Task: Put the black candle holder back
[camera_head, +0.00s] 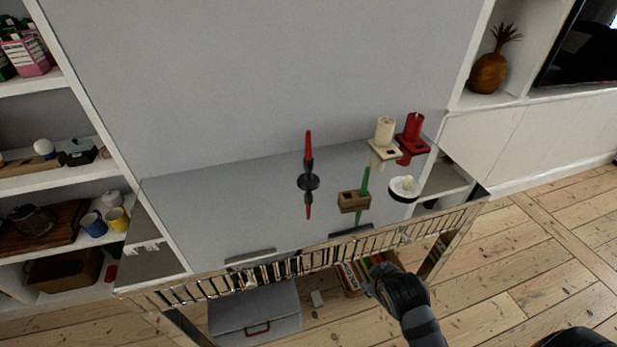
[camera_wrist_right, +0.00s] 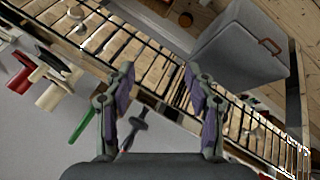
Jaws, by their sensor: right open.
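The black candle holder (camera_head: 308,183) stands upright with a red candle on the glossy top (camera_head: 235,210) of a console, left of the other holders. My right gripper (camera_head: 378,287) is in front of the console's front edge, to the right of the black holder and apart from it. In the right wrist view the gripper (camera_wrist_right: 163,105) is open, with nothing held between its fingers. A dark shape (camera_wrist_right: 134,129) shows beyond the left finger; I cannot tell whether it is the black holder. My left gripper is not in view.
A wooden holder with a green candle (camera_head: 354,200), a cream holder (camera_head: 384,145), a red holder (camera_head: 410,140) and a round dark dish with a white candle (camera_head: 404,188) stand to the right. A metal rail (camera_head: 310,258) runs along the front. The top's left part is clear.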

